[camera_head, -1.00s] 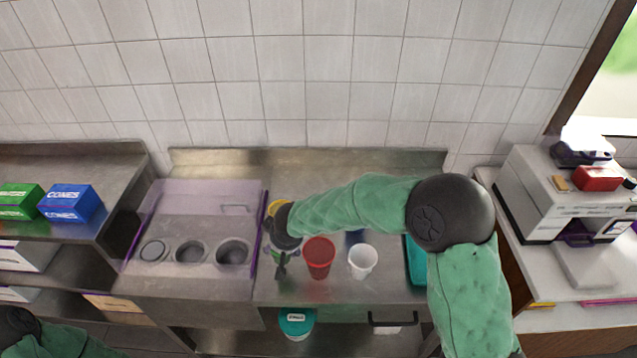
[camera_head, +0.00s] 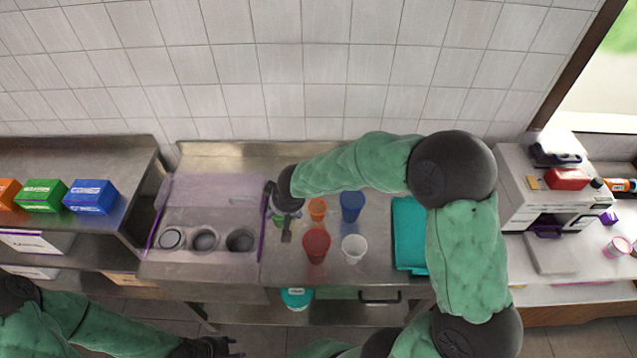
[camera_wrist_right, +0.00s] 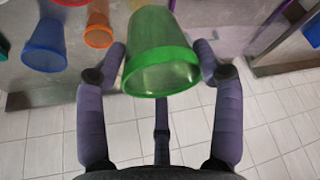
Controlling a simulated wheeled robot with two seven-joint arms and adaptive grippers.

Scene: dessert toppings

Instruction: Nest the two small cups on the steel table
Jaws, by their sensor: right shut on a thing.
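My right gripper (camera_wrist_right: 160,60) is shut on a green cup (camera_wrist_right: 160,72), which shows large between the fingers in the wrist view. In the head view the right gripper (camera_head: 284,215) is at the left of the steel table (camera_head: 385,275) and hides most of the green cup. A small orange cup (camera_head: 317,209) stands just right of the gripper; it also shows in the wrist view (camera_wrist_right: 98,28). My left gripper (camera_head: 212,347) is low at the bottom edge, away from the cups; its fingers are too unclear to judge.
A blue cup (camera_head: 352,206), a red cup (camera_head: 316,246) and a white cup (camera_head: 354,249) stand near the orange one. A teal folded cloth or tray (camera_head: 410,235) lies at the right. A topping unit with round wells (camera_head: 205,240) adjoins the table on the left.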

